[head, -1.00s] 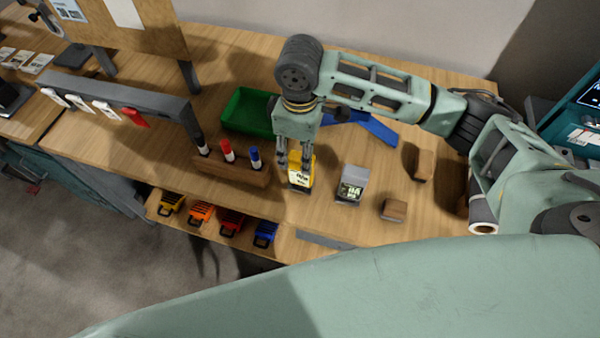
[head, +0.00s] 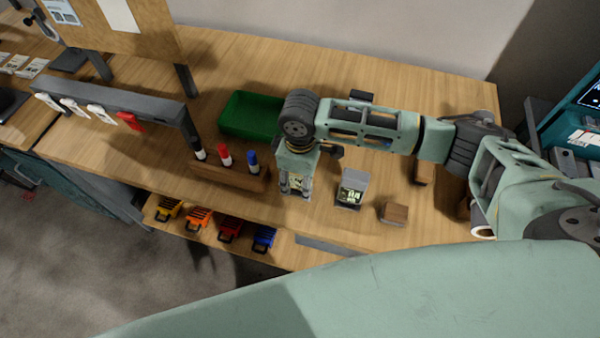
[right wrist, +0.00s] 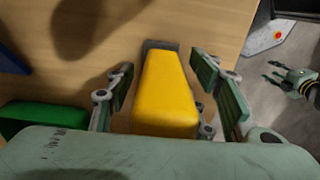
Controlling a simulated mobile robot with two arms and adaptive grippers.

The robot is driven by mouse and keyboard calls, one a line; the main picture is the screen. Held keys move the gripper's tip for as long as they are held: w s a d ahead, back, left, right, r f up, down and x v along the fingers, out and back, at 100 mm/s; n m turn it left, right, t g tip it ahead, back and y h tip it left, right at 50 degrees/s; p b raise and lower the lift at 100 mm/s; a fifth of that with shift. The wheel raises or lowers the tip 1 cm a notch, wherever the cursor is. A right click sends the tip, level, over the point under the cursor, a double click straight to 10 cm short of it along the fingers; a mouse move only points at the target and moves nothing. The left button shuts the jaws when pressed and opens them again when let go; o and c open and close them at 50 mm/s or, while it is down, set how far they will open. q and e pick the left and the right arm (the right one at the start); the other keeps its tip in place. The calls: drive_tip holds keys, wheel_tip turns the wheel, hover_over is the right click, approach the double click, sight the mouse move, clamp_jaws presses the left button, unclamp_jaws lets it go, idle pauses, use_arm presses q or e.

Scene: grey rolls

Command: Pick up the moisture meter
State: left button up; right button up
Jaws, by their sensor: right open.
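The yellow moisture meter (right wrist: 165,92) lies between the two fingers of my right gripper (right wrist: 170,88) in the right wrist view, with a dark grey end at its far side. The fingers are spread, with a gap visible on its left side. Another robot hand, apparently my left gripper (right wrist: 292,80), shows small at the right edge of the wrist view, over the floor.
A grey device with a lit display (head: 350,190) stands just right of the gripper. A wooden block (head: 394,213) is beyond it. A marker holder (head: 228,174) with several markers stands left, and a green tray (head: 247,115) behind. The table's front edge is close.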

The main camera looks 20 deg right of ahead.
clamp_jaws()
idle(0.5)
wheel_tip(320, 180, up, 10)
drive_tip(key=shift+a+r+b, duration=0.1)
drive_tip(key=shift+b, duration=0.6)
